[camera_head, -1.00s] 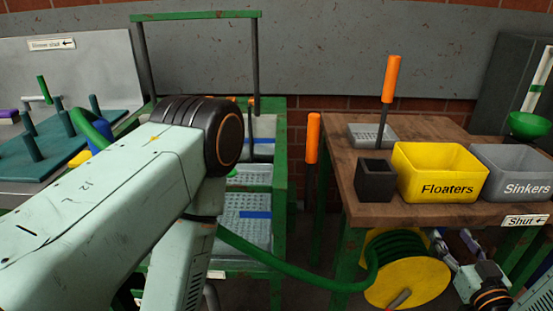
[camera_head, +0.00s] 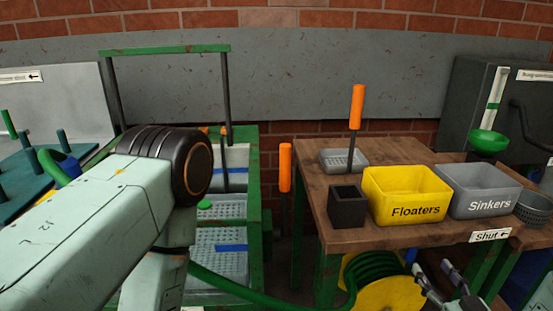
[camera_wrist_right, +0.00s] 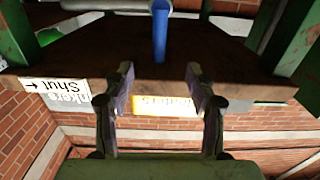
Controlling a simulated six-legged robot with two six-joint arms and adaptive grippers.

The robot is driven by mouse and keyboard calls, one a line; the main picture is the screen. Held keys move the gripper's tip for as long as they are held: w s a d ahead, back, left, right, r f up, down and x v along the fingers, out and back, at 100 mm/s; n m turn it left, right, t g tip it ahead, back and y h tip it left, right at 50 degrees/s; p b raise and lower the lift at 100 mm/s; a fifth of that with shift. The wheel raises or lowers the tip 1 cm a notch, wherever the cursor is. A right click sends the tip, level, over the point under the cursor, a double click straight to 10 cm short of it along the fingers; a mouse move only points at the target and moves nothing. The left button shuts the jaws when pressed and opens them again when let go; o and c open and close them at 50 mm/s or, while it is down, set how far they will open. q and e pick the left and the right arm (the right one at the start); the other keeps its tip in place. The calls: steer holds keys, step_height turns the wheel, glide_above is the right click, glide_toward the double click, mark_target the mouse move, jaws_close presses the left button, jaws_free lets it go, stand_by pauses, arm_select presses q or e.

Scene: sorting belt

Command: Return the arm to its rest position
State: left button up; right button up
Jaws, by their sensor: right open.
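My right gripper (camera_head: 432,267) shows low at the right in the head view, in front of and below the table's front edge. Its two fingers are apart with nothing between them. In the right wrist view the open fingers (camera_wrist_right: 160,76) point toward the underside of the wooden table (camera_wrist_right: 225,68), and a blue rod (camera_wrist_right: 160,35) stands beyond the gap. My left arm (camera_head: 85,235) fills the left of the head view, bent at a dark joint. Its gripper is out of sight.
The wooden table (camera_head: 400,240) carries a yellow Floaters bin (camera_head: 405,192), a grey Sinkers bin (camera_head: 480,188) and a black box (camera_head: 347,206). A yellow hose reel (camera_head: 390,296) stands below. The green rack (camera_head: 252,195) holds trays. A green hose crosses low between rack and reel.

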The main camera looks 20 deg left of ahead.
steer(key=s+d+f+m+g+h, duration=0.3)
steer(key=s+f+g, duration=0.6)
steer(key=s+f, duration=0.7)
steer(key=s+m+g+h, duration=0.1)
steer(key=s+g+h, duration=0.2)
steer(key=s, duration=2)
steer(key=g, duration=0.5)
steer(key=shift+s+f+m, duration=0.2)
steer(key=shift+s+m, duration=0.05)
steer(key=shift+m, duration=0.15)
steer(key=shift+a, duration=0.15)
steer(key=shift+c, duration=0.3)
steer(key=c, duration=0.3)
steer(key=shift+w, duration=0.1)
steer(key=shift+c, duration=0.2)
